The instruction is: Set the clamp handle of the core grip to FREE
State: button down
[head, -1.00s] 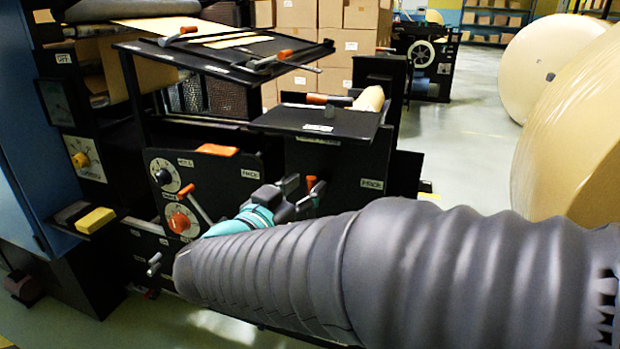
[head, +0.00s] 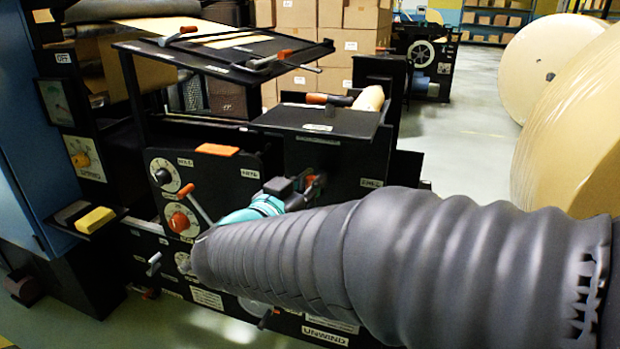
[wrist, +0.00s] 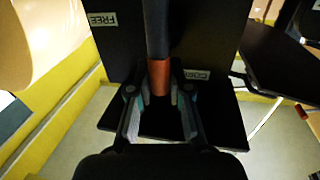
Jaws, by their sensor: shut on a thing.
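The clamp handle is a dark bar with an orange end (wrist: 160,78), seen in the wrist view against a black panel (wrist: 125,50). The FREE label (wrist: 103,20) is left of the bar and another label, seemingly CORE (wrist: 196,75), is right of the orange end. The bar stands between the two labels. My gripper (wrist: 160,98) has a finger on each side of the orange end and is shut on it. In the head view my gripper (head: 298,190) is at the black panel, and the handle is mostly hidden behind the fingers.
Left of my gripper are a dial with a red knob (head: 180,221) and a lever. A black shelf (head: 335,124) with an orange-handled tool is above. A yellow block (head: 95,220) sits on a ledge at left. Large paper rolls (head: 570,130) stand at right.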

jog(key=shift+d+m, duration=0.1)
jog(key=shift+m, duration=0.2)
jog(key=shift+s+d+f+m+g+y+b, duration=0.15)
jog(key=shift+d+f+m+y+b, duration=0.45)
jog(key=shift+m+b, duration=1.45)
jog(key=shift+s+d+f+m+g+y+b, duration=0.1)
jog(key=shift+s+d+f+m+y+b, duration=0.45)
jog(key=shift+m, duration=2.45)
jog(key=shift+w+d+f+m+g+y+b, duration=0.25)
jog(key=shift+f+m+y+b, duration=0.4)
jog(key=shift+m+b, duration=1.6)
jog(key=shift+s+r+m+p, duration=0.1)
jog(key=shift+m+p, duration=0.2)
jog(key=shift+m, duration=0.1)
jog(key=c, duration=1.1)
grip_release()
jog(key=v, duration=1.2)
jog(key=shift+s+d, duration=0.1)
jog(key=shift+d, duration=0.05)
